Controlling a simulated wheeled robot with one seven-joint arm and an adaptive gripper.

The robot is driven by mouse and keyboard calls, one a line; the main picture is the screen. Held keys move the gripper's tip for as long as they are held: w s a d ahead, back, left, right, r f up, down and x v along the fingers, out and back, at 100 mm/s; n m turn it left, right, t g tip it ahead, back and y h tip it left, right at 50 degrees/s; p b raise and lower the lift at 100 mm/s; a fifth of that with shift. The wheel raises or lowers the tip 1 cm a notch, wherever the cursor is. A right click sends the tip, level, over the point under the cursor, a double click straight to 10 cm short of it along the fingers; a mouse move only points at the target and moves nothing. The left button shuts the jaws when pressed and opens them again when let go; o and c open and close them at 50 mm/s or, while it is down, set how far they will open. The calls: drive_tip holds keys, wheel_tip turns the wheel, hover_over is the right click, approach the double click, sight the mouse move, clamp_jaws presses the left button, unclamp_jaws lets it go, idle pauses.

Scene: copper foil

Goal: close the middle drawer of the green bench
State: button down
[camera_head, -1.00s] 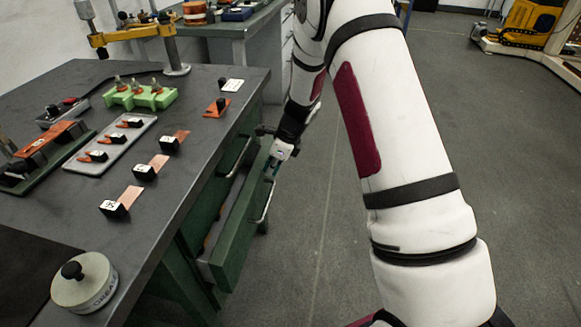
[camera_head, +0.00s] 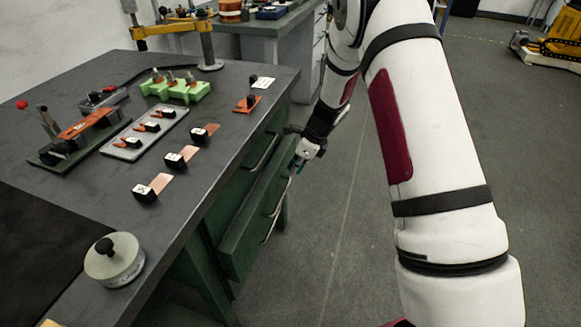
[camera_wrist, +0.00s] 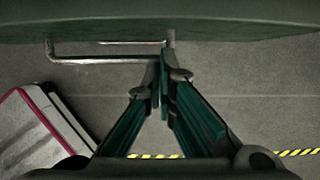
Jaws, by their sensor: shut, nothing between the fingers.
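The green bench (camera_head: 205,240) has a dark grey top, with drawers on its right side. The middle drawer (camera_head: 240,232) has a green front with a metal bar handle (camera_head: 276,212). In the wrist view, the shut fingertips (camera_wrist: 161,75) are beside one end of a bar handle (camera_wrist: 105,60), below a green front (camera_wrist: 200,30). Contact is unclear.
Another handle (camera_head: 264,152) is above, under the bench top. The floor (camera_head: 345,250) right of the drawers is clear.

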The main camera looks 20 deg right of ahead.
sight(285, 146)
drive_tip(key=s+d+f+p+v, duration=0.1)
drive_tip(key=p+v, duration=0.1)
drive_tip(key=v, duration=0.8)
drive_tip(key=w+d+f+t+y+b, duration=0.35)
drive_tip(key=w+d+b, duration=0.3)
drive_tip(key=d, duration=0.25)
drive_tip(key=shift+g, duration=0.45)
drive_tip(key=shift+w+a+f+b, duration=0.45)
drive_tip(key=shift+w+a+f, duration=0.6)
drive_tip(key=shift+a, duration=0.4)
drive_tip(key=shift+w+a+f+b, duration=0.45)
drive_tip(key=shift+w+a+f, duration=0.55)
drive_tip(key=shift+a, duration=0.45)
drive_tip(key=shift+w+a+f+b, duration=0.45)
drive_tip(key=shift+w+a+f, duration=0.55)
drive_tip(key=shift+a, duration=0.5)
drive_tip(key=shift+w+a+p, duration=0.2)
drive_tip(key=shift+w+a, duration=0.45)
drive_tip(key=shift+a, duration=0.35)
drive_tip(key=shift+w+a+p, duration=0.15)
drive_tip(key=shift+w+a, duration=0.5)
drive_tip(key=shift+a, duration=0.4)
